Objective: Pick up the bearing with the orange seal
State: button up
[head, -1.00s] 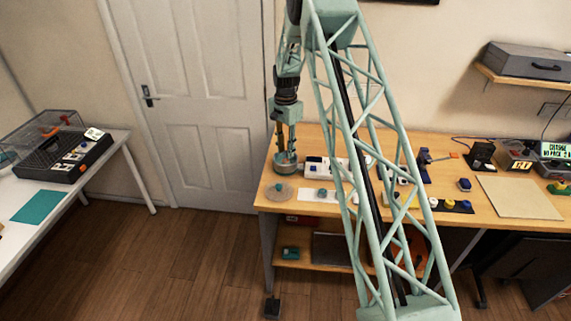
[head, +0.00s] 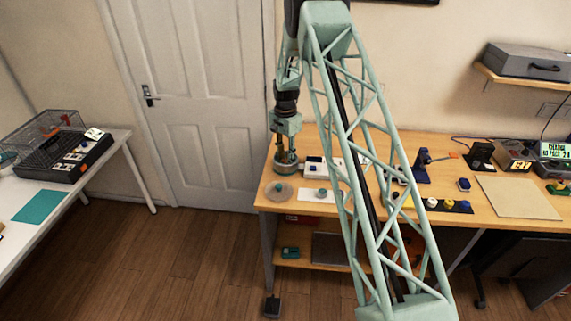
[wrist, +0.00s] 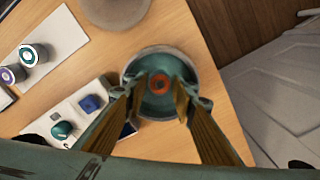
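The bearing with the orange seal (wrist: 160,85) shows in the wrist view as a small orange ring with a dark centre, inside a round teal dish (wrist: 134,71). The dish also shows in the head view (head: 286,167) at the left end of the wooden bench. My gripper (wrist: 161,88) is open, with one fingertip on each side of the orange ring. In the head view my gripper (head: 287,152) points down at the dish. I cannot tell whether the fingers touch the bearing.
A white mat (wrist: 62,32) holds bearings with teal and purple rings (wrist: 10,75). A white tray (wrist: 95,117) beside the dish holds a blue part (wrist: 91,103) and a teal-capped part (wrist: 62,130). A grey disc (head: 279,191) lies nearer the bench's front edge.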

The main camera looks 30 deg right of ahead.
aim_at(285, 161)
jog(key=shift+c, duration=0.3)
jog(key=c, duration=0.5)
jog(key=shift+o, duration=0.2)
jog(key=shift+r, duration=0.1)
notch_tip(285, 161, up, 10)
jog(key=b, duration=0.1)
dwell(0.8)
